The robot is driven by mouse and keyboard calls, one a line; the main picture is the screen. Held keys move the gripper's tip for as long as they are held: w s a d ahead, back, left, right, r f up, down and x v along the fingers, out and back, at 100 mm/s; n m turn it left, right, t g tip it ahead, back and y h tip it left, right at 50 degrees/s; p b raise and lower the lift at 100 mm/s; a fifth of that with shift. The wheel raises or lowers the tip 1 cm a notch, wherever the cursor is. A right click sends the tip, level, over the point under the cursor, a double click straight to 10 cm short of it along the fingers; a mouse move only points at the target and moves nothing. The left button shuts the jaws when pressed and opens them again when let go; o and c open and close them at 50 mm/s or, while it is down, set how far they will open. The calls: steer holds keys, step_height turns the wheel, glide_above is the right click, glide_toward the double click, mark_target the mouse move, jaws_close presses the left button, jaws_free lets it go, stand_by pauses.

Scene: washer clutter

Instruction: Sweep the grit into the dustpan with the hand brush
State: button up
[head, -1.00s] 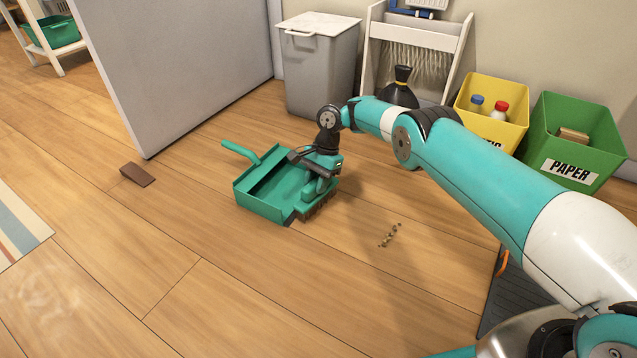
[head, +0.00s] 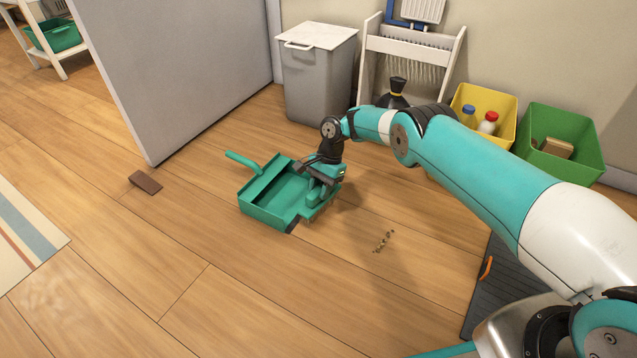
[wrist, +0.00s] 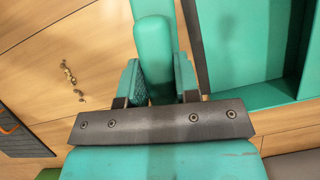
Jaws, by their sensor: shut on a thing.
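The green dustpan (head: 262,213) lies on the wood floor with its handle to the upper left; part of it fills the right of the wrist view (wrist: 240,95). My gripper (head: 322,178) is shut on the green hand brush (head: 328,196), beside and partly over the right side of the pan. In the wrist view the brush handle (wrist: 153,50) sits between my fingers. Its bristles are mostly hidden. A small line of grit (head: 384,241) lies on the floor to the right of brush and pan, and also shows at the left of the wrist view (wrist: 69,76).
A brown wedge (head: 145,182) lies on the floor at left, near a grey panel (head: 170,70). A grey bin (head: 318,75), a yellow crate (head: 490,120) and a green crate (head: 560,145) stand along the wall. A dark mat (head: 490,290) lies at right. The front floor is clear.

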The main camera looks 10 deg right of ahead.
steer(key=shift+s+d+r+p, duration=0.2)
steer(key=shift+r+p, duration=0.35)
steer(key=shift+p, duration=0.35)
steer(key=shift+s+d+r+p, duration=0.15)
steer(key=shift+r+p, duration=0.4)
steer(key=shift+p, duration=0.3)
steer(key=shift+s+d+r+p, duration=0.1)
steer(key=shift+d+r+p, duration=0.1)
steer(key=shift+p, duration=0.4)
